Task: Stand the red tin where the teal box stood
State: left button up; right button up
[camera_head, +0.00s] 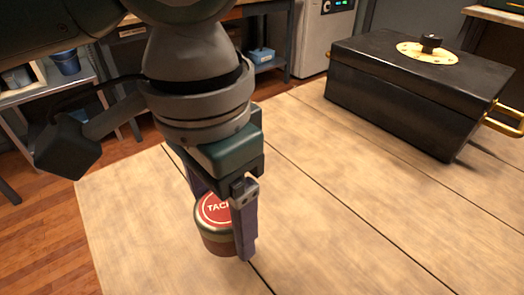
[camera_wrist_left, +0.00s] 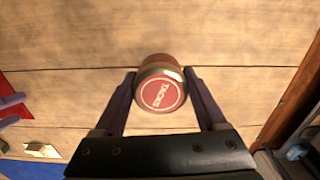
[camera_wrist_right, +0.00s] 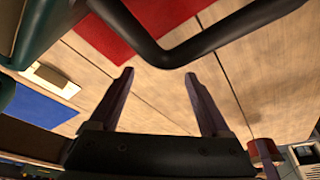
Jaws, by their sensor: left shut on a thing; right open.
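The red tin (camera_head: 216,238) has a red lid with white lettering and a gold rim. It is upright at the near left part of the wooden table. My left gripper (camera_head: 222,222) reaches down over it and is shut on it, one finger on each side. The left wrist view shows the tin (camera_wrist_left: 161,92) between both fingertips (camera_wrist_left: 159,76). I cannot tell whether its base touches the table. My right gripper (camera_wrist_right: 159,74) is open and empty, seen only in its wrist view, with table boards beyond it. I see no teal box in any view.
A black chest (camera_head: 410,95) with brass handles stands at the back right of the table (camera_head: 340,220). The table's middle is clear.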

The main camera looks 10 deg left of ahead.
aim_at(221, 207)
pick_arm(q)
notch_tip(221, 207, down, 5)
jog(key=shift+r+b, duration=0.15)
jog(key=shift+b, duration=0.55)
pick_arm(e)
jog(key=shift+a+f, duration=0.1)
jog(key=shift+f, duration=0.65)
pick_arm(q)
jog(key=shift+r, duration=0.1)
pick_arm(e)
jog(key=shift+r, duration=0.1)
